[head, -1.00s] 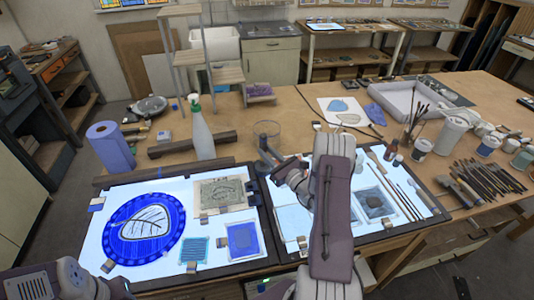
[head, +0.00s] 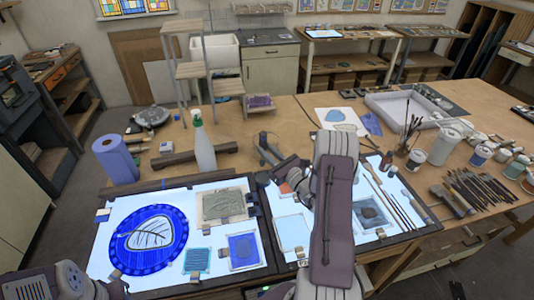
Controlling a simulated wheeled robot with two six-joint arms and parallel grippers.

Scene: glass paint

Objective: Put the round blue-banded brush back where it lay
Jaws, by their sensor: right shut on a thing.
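My right arm reaches over the right lit panel (head: 292,232). Its gripper (head: 262,146) points left, above the bench just behind the panels, and is shut. The brush in it is too small and dark to make out, and its blue band does not show. Several long thin brushes or tools (head: 396,203) lie slantwise on the right part of the right panel. Part of that panel is hidden by my right arm.
The left lit panel carries a blue disc with a white leaf (head: 148,240) and small glass samples (head: 243,250). A spray bottle (head: 203,150) and blue paper roll (head: 116,160) stand behind it. Tool rows (head: 482,193) and a brush jar (head: 409,128) are at right.

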